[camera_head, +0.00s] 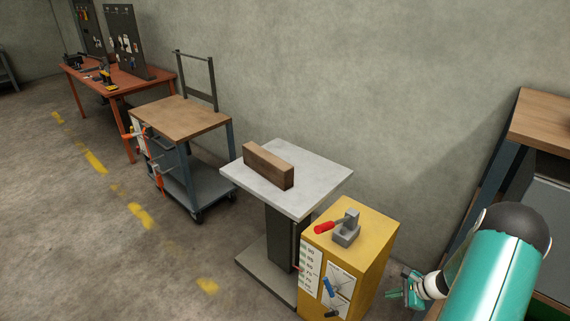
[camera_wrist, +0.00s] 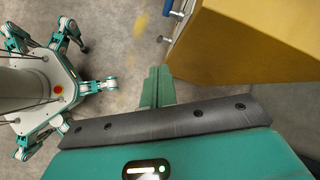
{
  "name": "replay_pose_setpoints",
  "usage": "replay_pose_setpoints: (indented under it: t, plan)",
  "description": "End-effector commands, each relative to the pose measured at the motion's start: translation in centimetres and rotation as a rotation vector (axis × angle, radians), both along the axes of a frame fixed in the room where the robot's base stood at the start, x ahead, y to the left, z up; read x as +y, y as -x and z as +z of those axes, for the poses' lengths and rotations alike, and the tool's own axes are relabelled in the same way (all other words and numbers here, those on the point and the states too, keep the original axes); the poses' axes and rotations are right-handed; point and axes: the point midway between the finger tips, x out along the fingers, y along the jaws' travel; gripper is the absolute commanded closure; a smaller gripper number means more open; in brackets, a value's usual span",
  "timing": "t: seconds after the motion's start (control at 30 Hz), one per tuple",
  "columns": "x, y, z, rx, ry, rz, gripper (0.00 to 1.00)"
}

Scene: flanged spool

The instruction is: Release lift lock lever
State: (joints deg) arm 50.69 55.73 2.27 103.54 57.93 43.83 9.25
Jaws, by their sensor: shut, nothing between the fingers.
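A lever with a red handle (camera_head: 324,228) sits in a grey bracket (camera_head: 347,230) on top of a yellow cabinet (camera_head: 375,235). The cabinet's front face carries a blue-handled lever (camera_head: 328,287) and a dark-handled one (camera_head: 332,312). No readable label tells which one is the lift lock lever. My gripper (camera_head: 402,293) is right of the cabinet, below its top and apart from the levers. In the wrist view its green fingers (camera_wrist: 156,84) are together and empty. The cabinet (camera_wrist: 245,40) fills the upper right there, with small metal lever parts (camera_wrist: 176,14) at its edge.
A grey lift table (camera_head: 300,195) bearing a wooden block (camera_head: 268,166) stands left of the cabinet. A wood-topped cart (camera_head: 180,117) and an orange bench (camera_head: 118,77) stand farther left. A wood-topped bench (camera_head: 542,115) is at right. Floor with yellow marks (camera_head: 140,215) is open at left.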

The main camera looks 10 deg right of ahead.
Motion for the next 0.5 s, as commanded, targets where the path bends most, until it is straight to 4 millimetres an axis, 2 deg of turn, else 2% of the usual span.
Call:
replay_pose_setpoints:
  t: [0.03, 0.2, 0.33, 0.5]
  plan:
    - [0.8, -0.9, 2.5, -0.018, 0.036, 0.064, 1.00]
    - [4.1, -2.7, 9.7, -0.068, 0.147, 0.273, 1.00]
    - [7.2, -3.3, 14.9, -0.106, 0.231, 0.428, 1.00]
    - [11.3, -3.1, 21.1, -0.156, 0.346, 0.626, 1.00]
